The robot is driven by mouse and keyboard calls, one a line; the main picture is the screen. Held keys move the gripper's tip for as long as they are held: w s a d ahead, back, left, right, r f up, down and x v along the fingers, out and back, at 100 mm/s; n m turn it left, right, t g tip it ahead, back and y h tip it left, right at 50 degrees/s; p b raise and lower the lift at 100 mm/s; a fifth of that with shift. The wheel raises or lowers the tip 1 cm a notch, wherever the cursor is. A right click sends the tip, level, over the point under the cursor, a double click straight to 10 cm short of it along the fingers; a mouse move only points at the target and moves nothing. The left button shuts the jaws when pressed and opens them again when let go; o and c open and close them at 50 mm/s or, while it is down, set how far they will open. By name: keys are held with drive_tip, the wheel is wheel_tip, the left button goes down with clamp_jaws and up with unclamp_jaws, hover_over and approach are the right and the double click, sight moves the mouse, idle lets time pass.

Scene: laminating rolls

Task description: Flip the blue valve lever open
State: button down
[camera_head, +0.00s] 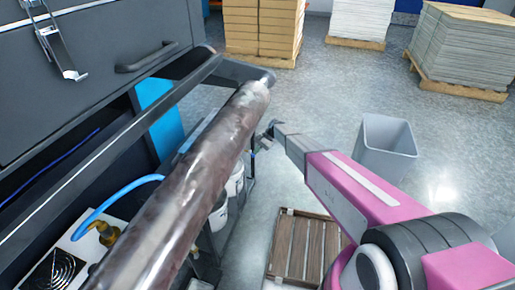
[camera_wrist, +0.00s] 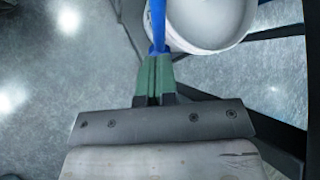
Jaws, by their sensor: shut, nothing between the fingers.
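In the wrist view my gripper (camera_wrist: 154,62) has its two green fingers shut together with nothing between them. A narrow blue strip (camera_wrist: 157,22) runs from the fingertips to the top edge; I cannot tell whether it is the valve lever or a hose, or whether the fingers touch it. In the head view my gripper (camera_head: 266,134) is beside the right side of the large roll, small and hard to make out. A brass fitting (camera_head: 106,234) with a blue hose (camera_head: 112,197) sits at lower left. No blue lever is clearly visible there.
The long stained roll (camera_head: 190,185) crosses the head view beside the dark machine (camera_head: 75,75). A white bucket (camera_wrist: 208,22) is close to the fingertips. A grey bin (camera_head: 385,150) and a wooden pallet (camera_head: 305,250) stand on the floor. Open floor lies beyond.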

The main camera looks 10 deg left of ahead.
drive_tip(key=shift+g, duration=0.5)
drive_tip(key=shift+s+a+f, duration=0.1)
drive_tip(key=shift+s+f, duration=0.75)
drive_tip(key=shift+s, duration=0.2)
drive_tip(key=shift+s+f, duration=0.8)
drive_tip(key=shift+s, duration=0.25)
drive_tip(key=shift+s+f, duration=0.15)
drive_tip(key=shift+s, duration=0.15)
drive_tip(key=w+d+r, duration=0.2)
drive_tip(key=w+d, duration=0.1)
drive_tip(key=w, duration=0.3)
drive_tip(key=w+d+r, duration=0.2)
drive_tip(key=w+d, duration=0.2)
drive_tip(key=w, duration=0.2)
drive_tip(key=shift+d+r, duration=0.2)
drive_tip(key=shift+r, duration=0.1)
drive_tip(key=s+d+r+n+t+h, duration=0.1)
drive_tip(key=s+d+r+t+h, duration=0.1)
drive_tip(key=s+d+r, duration=0.4)
drive_tip(key=s+d+r+t+h, duration=0.2)
drive_tip(key=s+d+r, duration=0.4)
drive_tip(key=s+d, duration=0.8)
drive_tip(key=s+d+r+n+t+h, duration=0.1)
drive_tip(key=s+d+r, duration=0.6)
drive_tip(key=d, duration=1)
drive_tip(key=s+t+h, duration=0.1)
drive_tip(key=s+t, duration=0.1)
drive_tip(key=s, duration=0.1)
drive_tip(key=shift+s+n, duration=0.15)
drive_tip(key=shift+n, duration=0.15)
